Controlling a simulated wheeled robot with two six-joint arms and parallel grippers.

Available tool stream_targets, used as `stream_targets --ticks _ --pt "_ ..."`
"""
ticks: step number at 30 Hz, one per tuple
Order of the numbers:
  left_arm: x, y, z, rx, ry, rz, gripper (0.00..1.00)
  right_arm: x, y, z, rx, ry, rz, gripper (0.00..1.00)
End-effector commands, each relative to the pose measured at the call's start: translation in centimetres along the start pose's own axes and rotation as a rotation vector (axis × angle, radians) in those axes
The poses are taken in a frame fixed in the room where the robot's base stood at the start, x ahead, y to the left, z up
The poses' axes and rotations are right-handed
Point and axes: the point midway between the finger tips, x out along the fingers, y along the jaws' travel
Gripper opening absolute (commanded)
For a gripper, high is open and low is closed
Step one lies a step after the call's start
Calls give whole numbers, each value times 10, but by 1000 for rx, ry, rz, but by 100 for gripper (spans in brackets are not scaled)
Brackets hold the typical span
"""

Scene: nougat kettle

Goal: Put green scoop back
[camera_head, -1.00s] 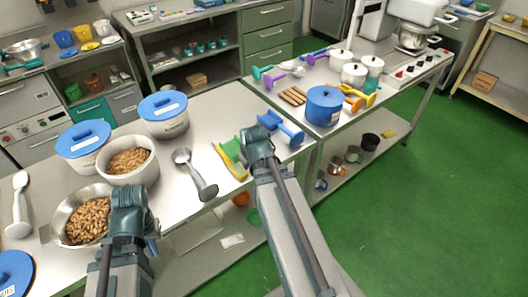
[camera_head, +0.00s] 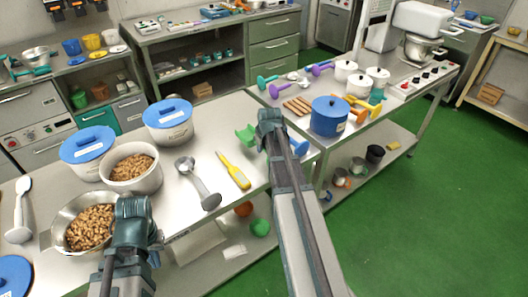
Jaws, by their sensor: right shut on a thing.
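The green scoop (camera_head: 246,134) shows its green head just left of my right gripper (camera_head: 268,118), near the right end of the front table. My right gripper is shut on it, and the gripper and forearm hide its handle. Whether it touches the table is unclear. My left gripper (camera_head: 132,212) is over the right side of a metal bowl (camera_head: 60,243) of nuts; its fingertips are hidden, so its opening cannot be told.
A yellow tool (camera_head: 234,171) and a metal scoop (camera_head: 199,184) lie on the front table (camera_head: 195,153). A blue tool (camera_head: 298,143) is partly hidden behind my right arm. Blue-lidded tubs (camera_head: 168,120) stand at the back. The right table holds a blue pot (camera_head: 329,117) and several coloured scoops.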

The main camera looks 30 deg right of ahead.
Motion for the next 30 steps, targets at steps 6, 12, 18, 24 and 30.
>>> stream_targets --ticks 6,12,18,24,30 --pt "0 0 0 0 0 0 0 2 3 -2 0 0 0 0" --pt "17 2 -1 0 0 0 0 21 7 -1 1 0 0 0" --pt "38 4 -2 0 0 0 0 40 3 7 1 1 0 0" --pt "36 3 -2 0 0 0 0 38 3 6 1 1 0 0" --pt "40 4 -2 0 0 0 0 42 2 8 1 1 0 0"
